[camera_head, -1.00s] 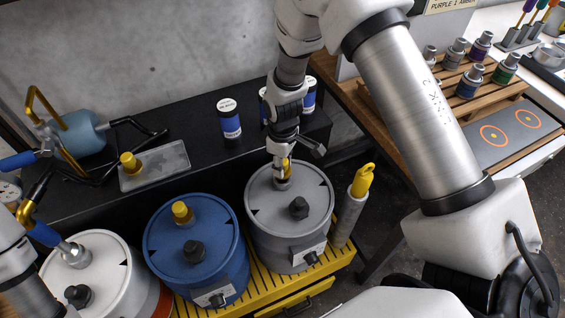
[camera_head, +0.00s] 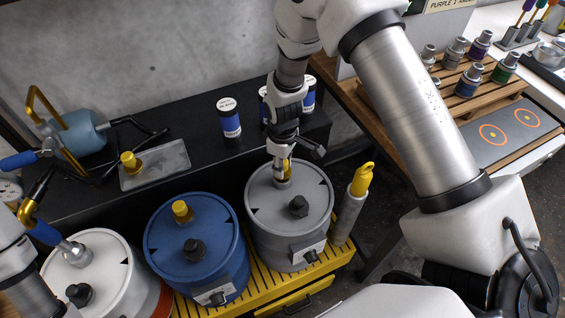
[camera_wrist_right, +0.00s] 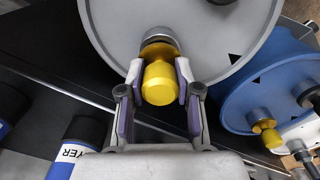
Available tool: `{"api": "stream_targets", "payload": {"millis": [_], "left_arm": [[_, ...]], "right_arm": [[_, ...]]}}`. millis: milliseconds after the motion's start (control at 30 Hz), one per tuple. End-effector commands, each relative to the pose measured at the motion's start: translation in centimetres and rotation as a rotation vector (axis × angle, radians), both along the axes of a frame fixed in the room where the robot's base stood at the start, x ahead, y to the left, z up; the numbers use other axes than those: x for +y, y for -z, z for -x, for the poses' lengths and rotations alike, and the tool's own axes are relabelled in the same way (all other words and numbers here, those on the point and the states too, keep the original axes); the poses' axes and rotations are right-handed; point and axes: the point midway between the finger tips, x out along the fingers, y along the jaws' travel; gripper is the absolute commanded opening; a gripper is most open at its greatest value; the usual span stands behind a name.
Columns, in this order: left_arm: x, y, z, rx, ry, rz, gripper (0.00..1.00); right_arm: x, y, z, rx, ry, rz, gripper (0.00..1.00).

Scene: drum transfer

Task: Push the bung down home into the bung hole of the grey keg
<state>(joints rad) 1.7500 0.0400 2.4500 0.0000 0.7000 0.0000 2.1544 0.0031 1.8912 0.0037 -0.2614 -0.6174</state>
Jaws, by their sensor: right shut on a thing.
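The grey keg (camera_head: 262,215) stands at the right end of the row in the head view; its lid (camera_wrist_right: 118,25) fills the top of the wrist view. My right gripper (camera_head: 283,178) is over the far part of that lid, shut on the yellow bung (camera_wrist_right: 160,82). In the wrist view the fingers (camera_wrist_right: 160,88) are on either side of the bung, whose far end meets the grey ring of the bung hole (camera_wrist_right: 158,40). The fingers partly hide the bung in the head view, and I cannot tell how deep it sits. Only a left arm link shows at the lower left; its gripper is out of view.
The blue keg (camera_head: 190,240) with its yellow bung (camera_head: 182,212) and the white keg (camera_head: 110,265) stand to the left on a yellow slatted base. A grey cylinder with a yellow hook (camera_head: 350,215) is close on the right. Blue-labelled jars (camera_head: 229,118) stand behind.

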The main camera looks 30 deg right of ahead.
Motion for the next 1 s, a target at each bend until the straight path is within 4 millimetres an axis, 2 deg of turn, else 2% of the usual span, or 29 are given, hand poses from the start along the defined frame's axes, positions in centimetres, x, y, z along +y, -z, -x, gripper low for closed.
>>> {"api": "stream_targets", "payload": {"millis": [1000], "left_arm": [[0.0,-0.1,0.0,0.0,0.0,0.0,0.65]], "right_arm": [[0.01,0.54,-0.04,-0.001,0.0,0.0,0.0]]}}
